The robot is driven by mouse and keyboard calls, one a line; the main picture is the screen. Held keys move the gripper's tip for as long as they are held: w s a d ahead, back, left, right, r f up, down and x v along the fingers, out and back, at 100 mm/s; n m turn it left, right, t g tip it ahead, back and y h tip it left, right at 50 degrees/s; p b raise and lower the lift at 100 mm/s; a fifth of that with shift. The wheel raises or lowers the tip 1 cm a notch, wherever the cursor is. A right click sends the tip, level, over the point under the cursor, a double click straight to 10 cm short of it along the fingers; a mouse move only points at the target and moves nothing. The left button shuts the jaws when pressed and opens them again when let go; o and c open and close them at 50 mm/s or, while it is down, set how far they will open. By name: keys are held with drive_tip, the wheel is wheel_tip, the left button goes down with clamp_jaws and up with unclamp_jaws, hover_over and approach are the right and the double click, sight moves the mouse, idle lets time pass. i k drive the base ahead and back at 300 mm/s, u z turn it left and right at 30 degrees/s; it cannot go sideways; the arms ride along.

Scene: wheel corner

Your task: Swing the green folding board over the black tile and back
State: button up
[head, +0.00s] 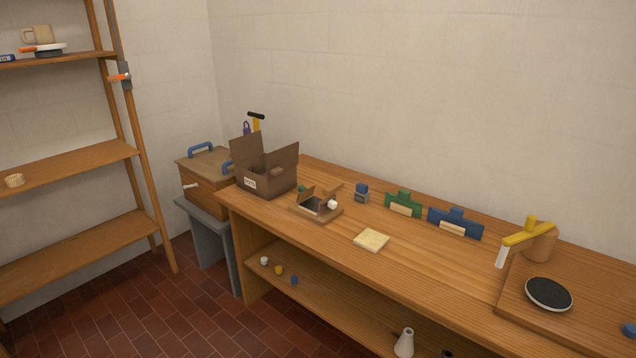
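A green board-like piece (403,198) stands upright near the back of the wooden workbench (400,280), with a pale wooden strip on its lower front. I cannot tell from here whether it folds or where a hinge is. No square black tile is plain to see. A small brown hinged piece (313,197) stands half open on a wooden base left of the green piece, with a dark flat area under its flap. A round black disc (548,293) with a white rim lies on a wooden board at the right. My gripper is not in view.
A similar blue piece (455,222) stands right of the green one, with a yellow-armed post (530,235) further right. An open brown box (265,168) is at the left end. A pale square pad (371,240) lies in front; the bench front around it is clear.

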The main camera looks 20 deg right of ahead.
sight(305, 193)
drive_tip(key=z, duration=0.05)
drive_tip(key=i, duration=1.4)
drive_tip(key=z, duration=1.55)
drive_tip(key=k, duration=0.1)
drive_tip(key=u, duration=3.15)
drive_tip(key=k, duration=0.45)
drive_tip(key=u, duration=0.05)
